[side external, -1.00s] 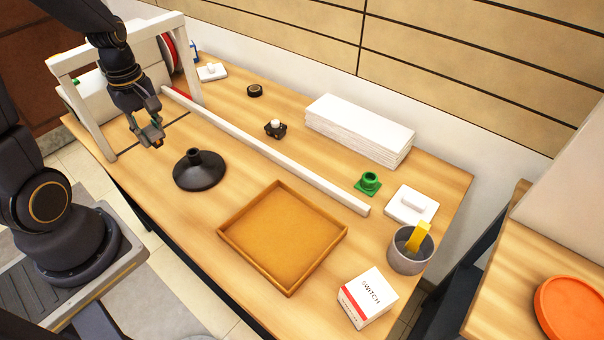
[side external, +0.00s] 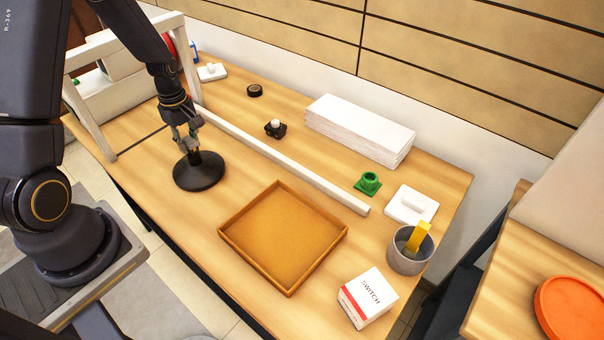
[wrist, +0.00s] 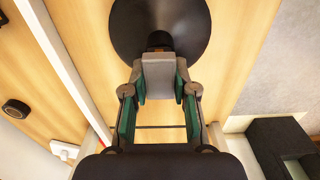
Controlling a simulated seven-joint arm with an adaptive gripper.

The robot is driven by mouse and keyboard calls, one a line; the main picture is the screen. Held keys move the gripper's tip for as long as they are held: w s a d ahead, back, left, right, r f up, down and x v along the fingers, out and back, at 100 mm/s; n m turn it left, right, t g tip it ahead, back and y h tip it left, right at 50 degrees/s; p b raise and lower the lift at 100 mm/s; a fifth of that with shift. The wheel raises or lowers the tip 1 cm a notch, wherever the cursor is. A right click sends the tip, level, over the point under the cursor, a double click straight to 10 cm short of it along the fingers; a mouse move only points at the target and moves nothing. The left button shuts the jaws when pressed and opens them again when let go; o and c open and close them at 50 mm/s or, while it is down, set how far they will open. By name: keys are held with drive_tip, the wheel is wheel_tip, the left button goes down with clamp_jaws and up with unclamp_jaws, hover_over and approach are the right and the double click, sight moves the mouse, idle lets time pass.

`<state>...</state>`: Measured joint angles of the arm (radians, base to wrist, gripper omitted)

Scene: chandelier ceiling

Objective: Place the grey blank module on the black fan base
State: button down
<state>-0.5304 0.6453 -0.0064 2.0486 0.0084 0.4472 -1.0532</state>
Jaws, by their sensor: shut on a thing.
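The black fan base (side external: 198,176) stands on the wooden table, a round dark disc with a short raised neck. My gripper (side external: 188,143) is above its neck in the side view. In the wrist view, my gripper (wrist: 160,88) is shut on the grey blank module (wrist: 158,70), a squared grey block between the fingertips. The fan base (wrist: 160,22) shows beyond the module, which covers part of its neck. I cannot tell whether module and neck touch.
A long white bar (side external: 280,150) lies behind the fan base. A shallow wooden tray (side external: 240,247) is to its right. A white frame (side external: 100,125) stands at the left. A small black part with a white top (side external: 275,128) sits beyond the bar.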

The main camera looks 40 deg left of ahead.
sight(187, 140)
drive_tip(key=c, duration=0.9)
unclamp_jaws()
drive_tip(key=shift+f, duration=0.15)
drive_tip(key=d+r+m+t, duration=0.1)
drive_tip(key=d+r+m, duration=0.15)
drive_tip(key=r, duration=0.65)
drive_tip(key=d+r+m, duration=0.2)
drive_tip(key=d+r, duration=0.1)
drive_tip(key=r, duration=0.7)
drive_tip(key=s+d+r+m+t, duration=0.1)
drive_tip(key=s+d+r+m, duration=0.1)
drive_tip(key=s+d+m, duration=0.2)
drive_tip(key=s+d+r+m+t, duration=0.2)
drive_tip(key=s+d+r+m, duration=0.1)
drive_tip(key=s+d+m, duration=0.1)
drive_tip(key=s+d+r+m+t, duration=0.1)
drive_tip(key=s+d+r+m, duration=0.2)
drive_tip(key=s+d+m, duration=0.1)
drive_tip(key=shift+d+r+m+t, duration=0.15)
drive_tip(key=shift+d+m+t, duration=0.15)
drive_tip(key=shift+d+m, duration=0.35)
